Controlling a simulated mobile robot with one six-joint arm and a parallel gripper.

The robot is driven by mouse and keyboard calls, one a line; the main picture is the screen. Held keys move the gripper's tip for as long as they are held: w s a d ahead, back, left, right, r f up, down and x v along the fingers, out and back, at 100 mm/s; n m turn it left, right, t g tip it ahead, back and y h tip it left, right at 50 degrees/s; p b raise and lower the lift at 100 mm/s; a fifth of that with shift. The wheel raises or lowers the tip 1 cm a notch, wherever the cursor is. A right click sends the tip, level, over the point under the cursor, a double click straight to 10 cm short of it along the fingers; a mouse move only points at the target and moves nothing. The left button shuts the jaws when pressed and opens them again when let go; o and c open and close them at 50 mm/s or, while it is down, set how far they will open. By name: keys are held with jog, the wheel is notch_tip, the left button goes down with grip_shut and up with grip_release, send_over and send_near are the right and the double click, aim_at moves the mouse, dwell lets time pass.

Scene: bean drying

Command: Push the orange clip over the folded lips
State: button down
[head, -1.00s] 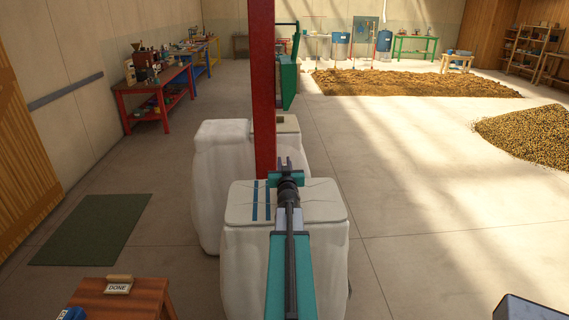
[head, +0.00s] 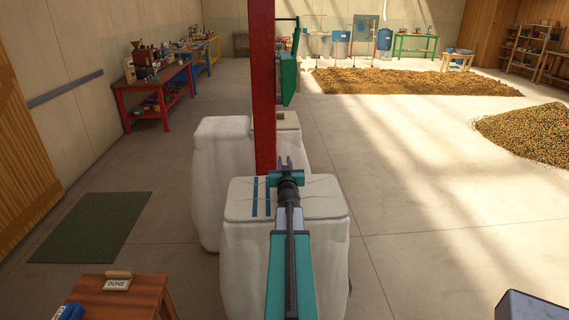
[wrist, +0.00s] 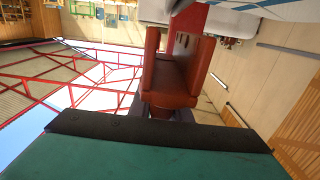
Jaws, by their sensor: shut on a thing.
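My gripper (head: 284,162) is over the far part of the front white sack's top (head: 318,200), just right of the red post in the head view. In the wrist view, an orange-red channel-shaped piece, which looks like the orange clip (wrist: 166,84), sits in my gripper (wrist: 160,108), shut on it. The clip cannot be made out in the head view. The sack's top is pale and flat, with two blue stripes at its left. Part of it shows at the top of the wrist view (wrist: 245,8). The folded lips cannot be clearly told, nor whether the clip touches them.
The red post (head: 264,90) stands close by my gripper, with a green frame (head: 289,80) behind it. Another white sack (head: 222,160) stands behind left. A wooden stool (head: 135,298) with a DONE sign is at the front left.

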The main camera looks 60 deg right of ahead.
jog(key=shift+f+b, duration=1.25)
jog(key=shift+f, duration=0.3)
dwell(0.8)
jog(key=shift+r, duration=0.1)
jog(key=shift+r+p, duration=3.4)
jog(key=shift+p, duration=0.2)
